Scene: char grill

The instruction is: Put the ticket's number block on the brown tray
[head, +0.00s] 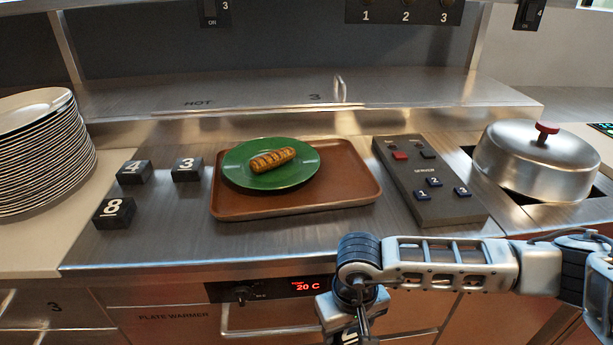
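Three black number blocks stand on the steel counter left of the tray: the 4 block (134,172), the 3 block (187,169) and the 8 block (115,212). The brown tray (345,190) lies in the middle of the counter. A green plate (240,176) with a grilled sausage-like item (272,160) sits on it. My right gripper (352,336) points down at the bottom edge, in front of the counter and below the tray. Its fingertips are cut off; a dark patch with a white mark shows there, unclear what. My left gripper is out of view. No ticket is readable.
A grey button panel (428,180) lies right of the tray. A steel dome lid (535,160) with a red knob stands farther right. A plate stack (42,150) is at the far left. A raised steel shelf (250,95) runs behind. Counter between blocks and tray is clear.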

